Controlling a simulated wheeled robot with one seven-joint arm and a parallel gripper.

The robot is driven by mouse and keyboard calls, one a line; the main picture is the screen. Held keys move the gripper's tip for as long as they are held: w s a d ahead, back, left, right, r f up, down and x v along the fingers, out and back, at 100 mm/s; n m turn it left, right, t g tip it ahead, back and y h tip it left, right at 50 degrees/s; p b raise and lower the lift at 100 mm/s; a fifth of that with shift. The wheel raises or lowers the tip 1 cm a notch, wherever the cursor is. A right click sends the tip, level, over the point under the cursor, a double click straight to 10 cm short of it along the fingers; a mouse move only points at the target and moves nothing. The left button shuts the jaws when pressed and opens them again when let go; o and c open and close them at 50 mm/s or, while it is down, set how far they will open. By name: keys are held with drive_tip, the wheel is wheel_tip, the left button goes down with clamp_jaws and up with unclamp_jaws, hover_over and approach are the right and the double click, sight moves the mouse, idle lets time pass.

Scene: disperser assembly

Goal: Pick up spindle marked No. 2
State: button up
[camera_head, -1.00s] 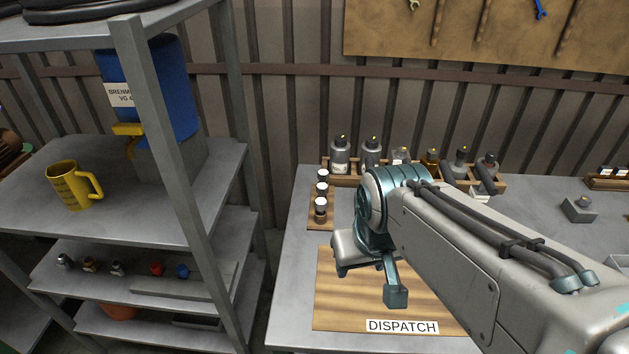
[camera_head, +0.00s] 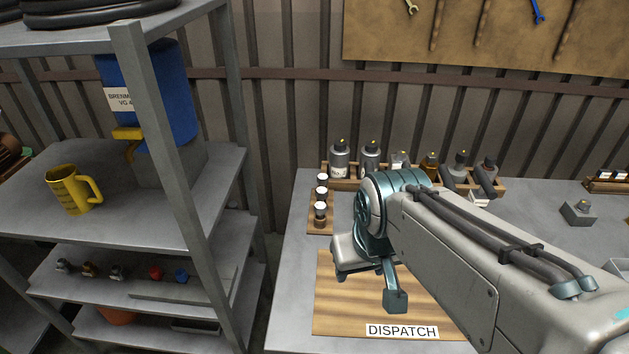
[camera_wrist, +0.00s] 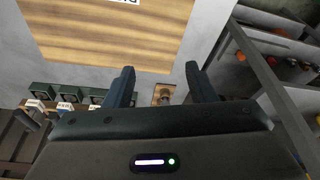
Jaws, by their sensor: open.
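In the head view, my arm hides most of the gripper, which is above the DISPATCH board.
The wooden DISPATCH board (camera_head: 335,318) lies bare at the front. A rack of several bottles (camera_head: 338,160) stands along the back. A metal shelf (camera_head: 185,215) with a yellow mug (camera_head: 72,190) stands left of the bench. A small grey block (camera_head: 578,213) sits at right.

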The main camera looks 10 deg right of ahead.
drive_tip(key=shift+o, duration=0.4)
drive_tip(key=w+r+n+g+p, duration=0.1)
drive_tip(key=w+r+n, duration=0.2)
drive_tip(key=w, duration=0.7)
drive_tip(key=w+r+n+g+p, duration=0.1)
drive_tip(key=w+r+n, duration=0.25)
drive_tip(key=w, duration=0.55)
drive_tip(key=n+g+p, duration=0.1)
drive_tip(key=n+p, duration=0.1)
drive_tip(key=n, duration=0.7)
hover_over(322, 190)
wheel_tip(322, 190, down, 10)
drive_tip(key=shift+m, duration=0.25)
wheel_tip(322, 190, down, 8)
drive_tip(key=shift+w+a+r+p, duration=0.1)
drive_tip(key=shift+r+p, duration=0.15)
drive_tip(key=shift+p, duration=0.65)
drive_tip(key=shift+f+p, duration=1.15)
drive_tip(key=shift+f, duration=1.55)
clamp_jaws()
